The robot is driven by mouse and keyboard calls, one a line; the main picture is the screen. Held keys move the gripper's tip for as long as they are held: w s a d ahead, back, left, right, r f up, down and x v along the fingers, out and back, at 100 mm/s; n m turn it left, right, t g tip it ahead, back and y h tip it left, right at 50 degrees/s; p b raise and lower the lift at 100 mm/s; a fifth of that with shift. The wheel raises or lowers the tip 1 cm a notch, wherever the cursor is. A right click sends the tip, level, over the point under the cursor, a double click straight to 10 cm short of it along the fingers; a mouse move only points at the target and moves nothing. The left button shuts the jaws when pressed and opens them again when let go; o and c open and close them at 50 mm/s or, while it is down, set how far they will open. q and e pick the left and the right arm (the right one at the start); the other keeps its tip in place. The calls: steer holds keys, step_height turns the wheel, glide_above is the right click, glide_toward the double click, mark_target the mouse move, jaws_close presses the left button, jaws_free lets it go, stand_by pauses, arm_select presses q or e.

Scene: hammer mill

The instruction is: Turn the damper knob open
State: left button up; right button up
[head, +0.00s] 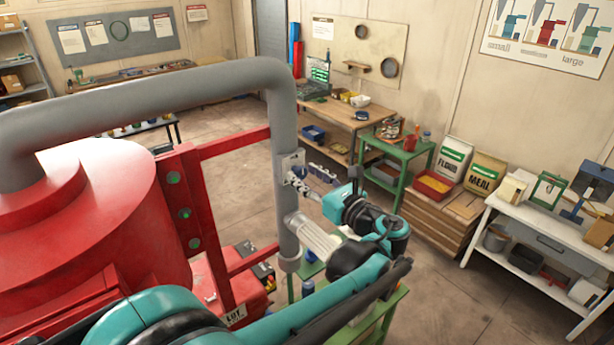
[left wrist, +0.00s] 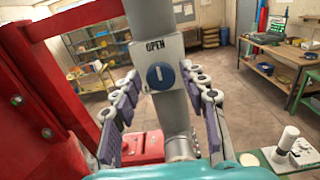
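The damper knob (left wrist: 160,76) is a round blue dial with a white line that looks close to upright. It sits on a grey plate on the grey vertical pipe (head: 287,130), below an "OPEN" label (left wrist: 155,45). In the head view the plate (head: 293,162) shows, but I cannot make out the knob behind the gripper. My left gripper (head: 297,182) is close in front of the plate. In the left wrist view its fingers are spread, one on each side of the knob, with visible gaps. My right gripper is not in view.
The red mill body (head: 90,220) and red frame (head: 205,200) stand left of the pipe. A green table (head: 398,150), wooden workbench (head: 335,112) and white table (head: 540,235) stand farther right, with open floor between.

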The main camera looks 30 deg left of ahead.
arm_select(q)
steer(key=c, duration=0.7)
steer(key=shift+n, duration=0.4)
steer(key=n+b, duration=0.1)
steer(key=n, duration=0.1)
steer(key=shift+n+b, duration=0.35)
steer(key=shift+n, duration=0.05)
steer(key=n+b, duration=0.1)
steer(key=n, duration=0.2)
steer(key=shift+s+f+n, duration=0.1)
steer(key=shift+n, duration=0.3)
steer(key=n+b, duration=0.2)
steer(key=n, duration=0.3)
steer(key=n+b, duration=0.1)
steer(key=n, duration=0.4)
steer(key=shift+f, duration=0.1)
steer(key=shift+s+n, duration=0.1)
steer(key=shift+n, duration=0.2)
